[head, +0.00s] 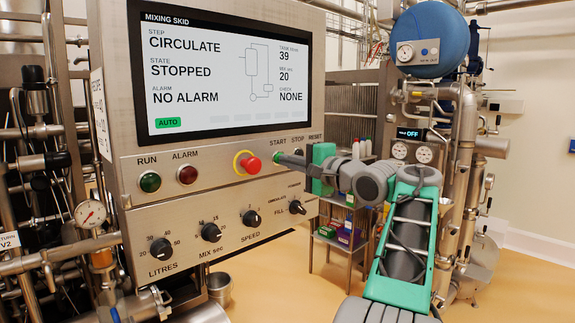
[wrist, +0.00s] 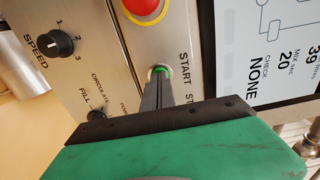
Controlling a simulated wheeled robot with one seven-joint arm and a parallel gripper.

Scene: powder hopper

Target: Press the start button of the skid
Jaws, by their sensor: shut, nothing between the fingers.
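The skid's control panel (head: 225,215) fills the left half of the head view. The green start button (wrist: 160,70) shows in the wrist view beside the START label, partly covered by my fingertips. In the head view the start button (head: 277,156) shows as a small green edge below its label. My gripper (head: 284,159) is shut and empty, its tips at the button; it also shows in the wrist view (wrist: 159,78). I cannot tell whether the tips touch the button. The screen (head: 225,70) reads CIRCULATE, STOPPED, NO ALARM, with a green AUTO tag.
A red emergency knob on a yellow collar (head: 249,164) sits just left of the start button. The STOP and RESET buttons are hidden behind my gripper. RUN (head: 150,181) and ALARM (head: 187,174) lamps are at left. Several black dials (head: 211,232) line the lower panel.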

